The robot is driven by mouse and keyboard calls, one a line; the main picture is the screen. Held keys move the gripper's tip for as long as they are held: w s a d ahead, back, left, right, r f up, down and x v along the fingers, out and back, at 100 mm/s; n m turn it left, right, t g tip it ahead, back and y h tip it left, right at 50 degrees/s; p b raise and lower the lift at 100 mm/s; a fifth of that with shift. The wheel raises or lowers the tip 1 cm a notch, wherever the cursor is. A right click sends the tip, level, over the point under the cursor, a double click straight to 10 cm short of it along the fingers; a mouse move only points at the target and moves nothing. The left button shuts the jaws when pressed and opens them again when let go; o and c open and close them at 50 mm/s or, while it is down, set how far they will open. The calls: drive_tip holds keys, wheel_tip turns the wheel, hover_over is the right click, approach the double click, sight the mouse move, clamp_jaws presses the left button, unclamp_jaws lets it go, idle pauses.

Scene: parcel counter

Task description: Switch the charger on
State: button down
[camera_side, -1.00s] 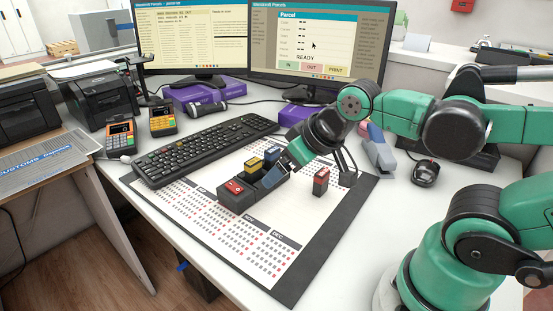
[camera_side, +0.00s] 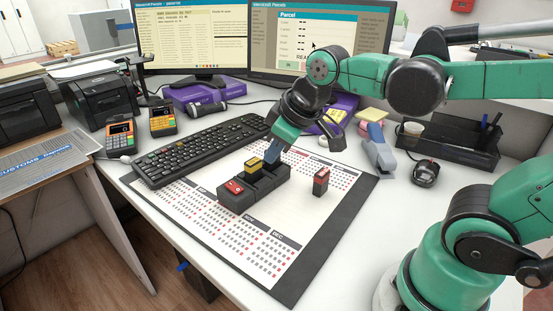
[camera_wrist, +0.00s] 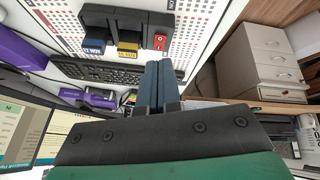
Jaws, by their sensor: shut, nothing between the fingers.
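The charger (camera_side: 268,184) is a black block lying on the calendar mat. Its front-left end has a red rocker switch (camera_side: 234,187), also seen in the wrist view (camera_wrist: 160,41); which way it is tipped I cannot tell. A yellow battery (camera_side: 253,166) and a blue battery (camera_wrist: 94,46) sit in the charger; the blue one is hidden behind my fingers in the side view. A red battery (camera_side: 321,181) stands on the mat, right of the charger. My gripper (camera_wrist: 158,65) is shut and empty, above the charger. In the wrist view its tips appear just below the switch; contact is unclear.
The calendar mat (camera_side: 287,262) has clear room in front of the charger. A keyboard (camera_side: 200,150) lies behind and left of it. Two monitors are behind.

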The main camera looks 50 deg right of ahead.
drive_tip(key=w+r+n+g, duration=0.1)
drive_tip(key=w+n+g, duration=0.2)
drive_tip(key=w+n, duration=0.35)
drive_tip(key=n+g, duration=0.3)
drive_tip(key=n, duration=0.5)
hover_over(229, 182)
wheel_tip(229, 182, down, 4)
drive_tip(key=shift+f, duration=3.3)
drive_tip(key=shift+f, duration=0.65)
drive_tip(key=shift+w+r, duration=0.15)
drive_tip(key=shift+r, duration=2.7)
